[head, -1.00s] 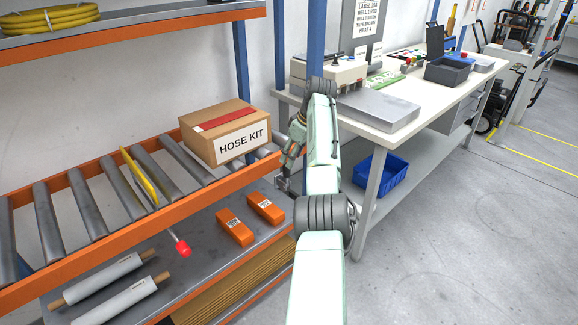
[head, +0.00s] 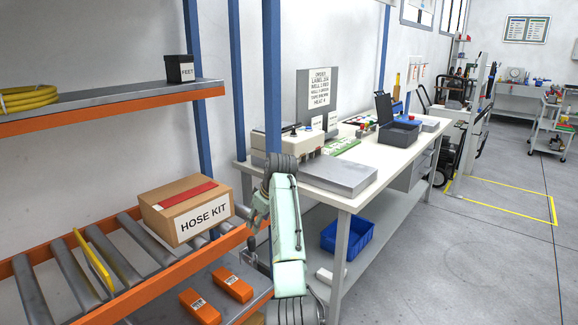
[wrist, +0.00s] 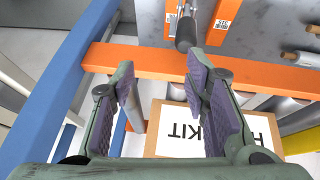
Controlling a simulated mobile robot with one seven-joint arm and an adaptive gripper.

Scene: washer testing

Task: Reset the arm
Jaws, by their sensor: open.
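My gripper (head: 252,248) hangs beside the blue rack post, to the right of the hose kit box (head: 191,210), which sits on the roller shelf (head: 150,289). In the wrist view my gripper (wrist: 160,78) has its two fingers spread apart with nothing held between them. The box (wrist: 180,130) shows behind and below the right finger there, with part of its label hidden. My arm partly covers the rack's right end in the head view.
A blue post (wrist: 50,85) and an orange beam (wrist: 150,60) lie close in the wrist view. The workbench (head: 365,180) stands right of my arm, with a blue bin (head: 345,235) below. Orange blocks (head: 232,285) lie on the lower shelf. Open floor (head: 450,270) lies at right.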

